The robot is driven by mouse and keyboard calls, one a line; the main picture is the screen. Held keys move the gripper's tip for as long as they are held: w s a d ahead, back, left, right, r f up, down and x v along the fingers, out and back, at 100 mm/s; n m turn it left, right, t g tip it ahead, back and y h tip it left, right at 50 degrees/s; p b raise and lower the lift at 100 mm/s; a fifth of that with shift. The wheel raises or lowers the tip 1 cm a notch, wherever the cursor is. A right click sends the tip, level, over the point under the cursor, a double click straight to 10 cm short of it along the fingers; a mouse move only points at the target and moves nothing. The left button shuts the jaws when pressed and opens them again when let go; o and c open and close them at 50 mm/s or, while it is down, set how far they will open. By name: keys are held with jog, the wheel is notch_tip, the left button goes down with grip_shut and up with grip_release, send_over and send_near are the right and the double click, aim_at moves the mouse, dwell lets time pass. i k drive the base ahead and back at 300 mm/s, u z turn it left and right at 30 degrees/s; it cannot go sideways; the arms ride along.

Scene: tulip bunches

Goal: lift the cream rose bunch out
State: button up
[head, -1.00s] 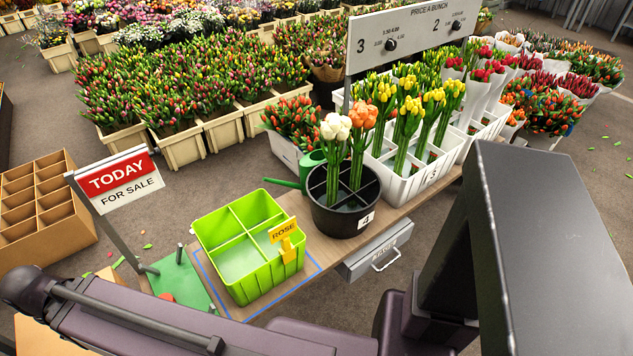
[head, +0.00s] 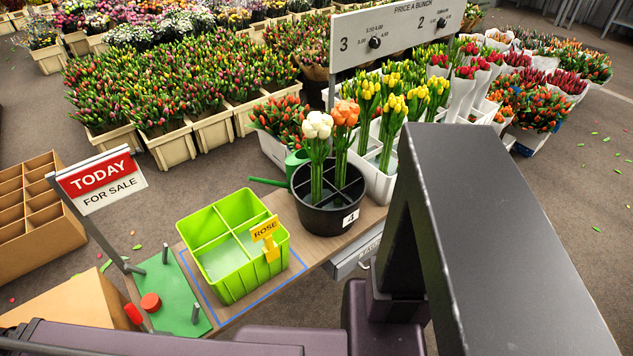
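The cream rose bunch (head: 318,126) stands upright in the black bucket (head: 325,221) labelled 4, its pale heads above long green stems. An orange bunch (head: 345,114) stands just to its right in the same bucket, in another compartment. The green divided crate (head: 232,284) with a yellow ROSE tag (head: 266,234) sits left of the bucket inside a blue outline, and its visible compartments look empty. My gripper is not in view; only dark links of my arm cross the bottom and right.
White crates of yellow tulips (head: 395,105) stand right of the bucket, under a price board (head: 390,40). A green watering can (head: 293,165) is behind the bucket. A TODAY FOR SALE sign (head: 98,181) and a green pegged board (head: 178,290) are at left.

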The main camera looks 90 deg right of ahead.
aim_at(316, 125)
jog(key=u, duration=0.1)
jog(key=k, duration=1.85)
jog(key=z, duration=2)
jog(key=i, duration=0.4)
jog(key=u, duration=0.3)
